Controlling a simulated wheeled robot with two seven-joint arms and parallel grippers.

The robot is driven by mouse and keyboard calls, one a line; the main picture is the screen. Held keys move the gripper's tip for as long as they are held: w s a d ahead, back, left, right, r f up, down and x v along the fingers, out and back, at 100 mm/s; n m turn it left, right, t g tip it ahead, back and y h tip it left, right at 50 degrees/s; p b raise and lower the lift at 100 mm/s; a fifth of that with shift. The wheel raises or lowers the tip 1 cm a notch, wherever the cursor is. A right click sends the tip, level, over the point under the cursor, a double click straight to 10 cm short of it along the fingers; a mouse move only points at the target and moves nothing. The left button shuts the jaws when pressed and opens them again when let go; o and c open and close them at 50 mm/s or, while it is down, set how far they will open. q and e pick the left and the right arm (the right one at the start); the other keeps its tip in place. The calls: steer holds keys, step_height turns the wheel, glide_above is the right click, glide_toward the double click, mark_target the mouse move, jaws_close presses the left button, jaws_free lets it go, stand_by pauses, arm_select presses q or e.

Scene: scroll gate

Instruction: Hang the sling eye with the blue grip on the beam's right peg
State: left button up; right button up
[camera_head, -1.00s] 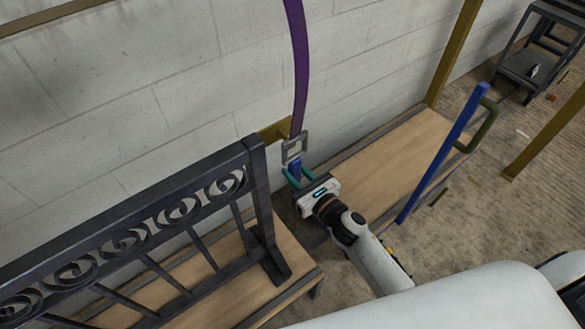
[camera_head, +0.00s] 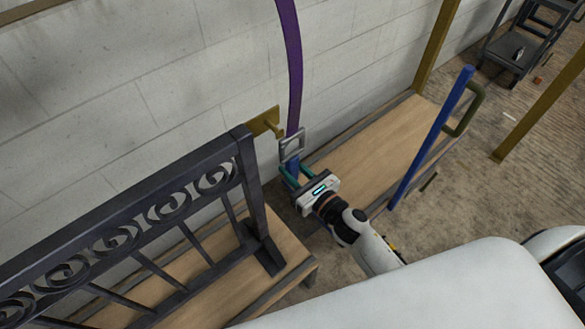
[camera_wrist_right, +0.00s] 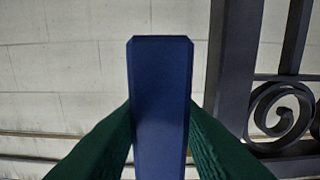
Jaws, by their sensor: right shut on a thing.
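A purple sling strap (camera_head: 290,60) hangs down in front of the wall. A grey square eye (camera_head: 291,145) is at its lower end, with a blue grip (camera_head: 292,168) below it. My right gripper (camera_head: 296,176) is shut on the blue grip, which stands upright between its green fingers in the right wrist view (camera_wrist_right: 160,110). An ochre beam end (camera_head: 262,121) with a short peg (camera_head: 275,129) shows just left of the eye in the head view. The eye appears beside the peg, not around it; the depth between them is unclear. My left gripper is not in view.
The dark scroll gate (camera_head: 130,235) stands at left on a wooden platform (camera_head: 285,262). Another wooden platform (camera_head: 370,145) lies to the right, with a leaning blue bar (camera_head: 430,140) and an olive handle (camera_head: 468,108). Ochre posts and a dark cart (camera_head: 520,45) are farther right.

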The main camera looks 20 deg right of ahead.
steer(key=shift+b+v, duration=0.3)
steer(key=shift+v, duration=2.05)
